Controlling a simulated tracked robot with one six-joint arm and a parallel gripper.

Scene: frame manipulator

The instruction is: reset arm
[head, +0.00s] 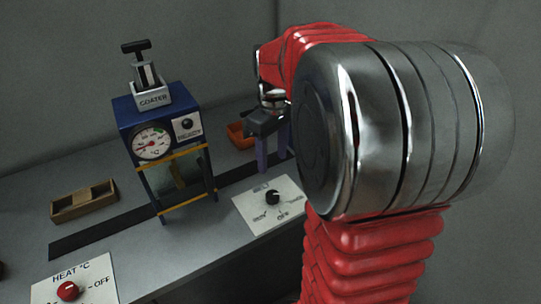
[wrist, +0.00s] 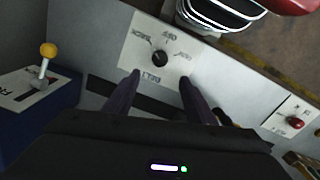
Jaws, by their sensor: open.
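My arm, with red ribbed sleeves and polished metal joints, fills the right half of the head view. My gripper (head: 273,158) is beyond it, pointing down above the bench, with two purple fingers apart. In the wrist view my gripper (wrist: 160,82) is open with nothing between the fingers. The fingertips show on either side of a white panel (wrist: 135,52) with a black knob (wrist: 160,58). Whether they touch the panel I cannot tell. My arm hides part of the bench on the right.
A blue coater machine (head: 128,112) with a dial stands left of my gripper. An orange bin (head: 238,138) is behind it. A wooden tray (head: 72,207) and a heat panel (head: 98,291) with a red knob lie left. A yellow-knobbed lever (wrist: 47,52) stands on a blue box.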

